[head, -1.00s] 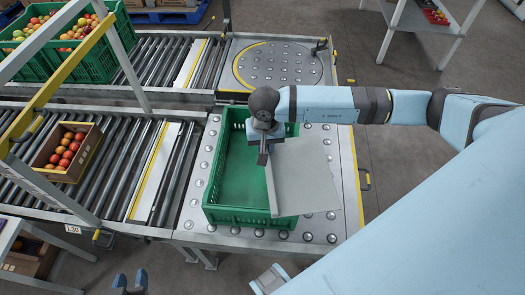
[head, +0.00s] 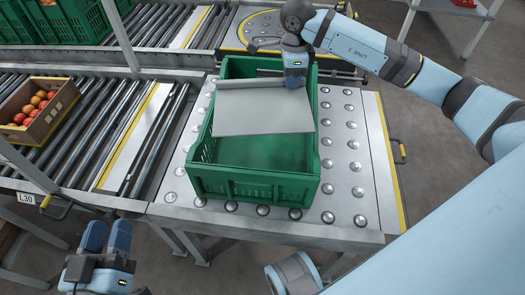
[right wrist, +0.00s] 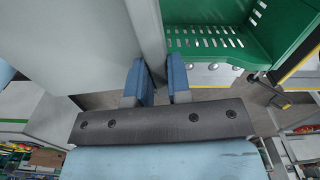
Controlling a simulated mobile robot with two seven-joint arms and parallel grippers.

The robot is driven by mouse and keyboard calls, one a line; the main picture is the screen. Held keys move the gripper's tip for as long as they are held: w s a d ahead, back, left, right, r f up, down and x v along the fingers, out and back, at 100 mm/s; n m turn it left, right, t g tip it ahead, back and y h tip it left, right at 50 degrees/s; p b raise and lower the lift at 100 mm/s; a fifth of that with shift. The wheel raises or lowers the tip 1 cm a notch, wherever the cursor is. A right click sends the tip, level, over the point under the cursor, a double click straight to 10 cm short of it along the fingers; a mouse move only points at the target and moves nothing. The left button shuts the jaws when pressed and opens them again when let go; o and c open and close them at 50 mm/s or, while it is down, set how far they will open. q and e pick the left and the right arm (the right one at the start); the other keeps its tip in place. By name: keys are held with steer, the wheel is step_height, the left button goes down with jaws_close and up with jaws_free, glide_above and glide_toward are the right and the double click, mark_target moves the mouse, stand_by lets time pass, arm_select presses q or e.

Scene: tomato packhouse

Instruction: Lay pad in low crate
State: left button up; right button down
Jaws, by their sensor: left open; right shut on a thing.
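The pad (head: 262,112) is a flat, pale grey sheet. My right gripper (head: 293,82) is shut on it at its far edge, toward the right corner. The pad lies across the far half of the open green crate (head: 252,184), at about rim height; whether it touches the rim I cannot tell. The near half of the crate's green floor shows bare. In the right wrist view the pad (right wrist: 65,45) fills the left, held between the blue fingers (right wrist: 158,82), with the crate (right wrist: 220,42) at right. My left gripper (head: 107,238) is open and empty, low at the left, away from the crate.
The crate stands on a metal ball-transfer table (head: 358,185). A roller conveyor (head: 85,115) with a box of tomatoes (head: 38,108) is at left. Larger green crates (head: 65,20) stand at the back left. A yellow-edged turntable (head: 262,30) lies behind.

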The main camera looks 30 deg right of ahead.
steer(key=shift+w+d+f+m+b, duration=0.25)
steer(key=shift+d+f+m+b, duration=0.3)
steer(key=shift+f+m+b, duration=0.35)
steer(key=b, duration=0.5)
glide_above(288, 136)
step_height(288, 136, down, 14)
steer(key=shift+w+f, duration=0.1)
steer(key=shift+f, duration=0.55)
step_height(288, 136, down, 4)
steer(key=shift+r+b, duration=0.2)
steer(key=shift+b, duration=0.8)
steer(key=shift+f, duration=0.3)
steer(key=shift+r, duration=0.1)
steer(key=c, duration=1.1)
jaws_free()
arm_select(q)
step_height(288, 136, down, 7)
steer(key=w+m+g, duration=0.1)
steer(key=m, duration=0.1)
steer(key=shift+h, duration=0.4)
arm_select(e)
steer(key=shift+o, duration=0.2)
